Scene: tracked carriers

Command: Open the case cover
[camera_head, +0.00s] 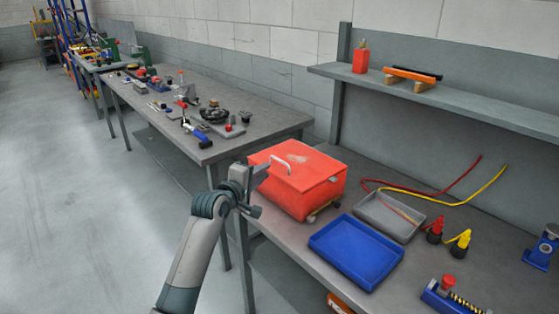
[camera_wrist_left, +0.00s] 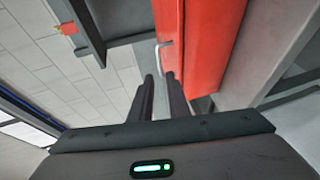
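The red case (camera_head: 312,198) stands on the near workbench, its cover (camera_head: 310,165) lying down over it. A pale metal handle (camera_head: 281,158) sits on the cover's left side. My left gripper (camera_head: 260,184) is at the left side of the case, close to the handle. In the left wrist view, the fingers of my left gripper (camera_wrist_left: 161,78) are apart, with the handle (camera_wrist_left: 158,57) just ahead of and between the tips. The red case (camera_wrist_left: 205,45) fills the upper middle there. I cannot tell whether the fingers touch the handle. My right gripper is not in view.
A blue tray (camera_head: 357,275) and a grey tray (camera_head: 368,210) lie right of the case. Red and yellow cables (camera_head: 470,203) lie behind them. A shelf (camera_head: 450,94) hangs above the bench's back. Another bench (camera_head: 260,133) with tools stands further left.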

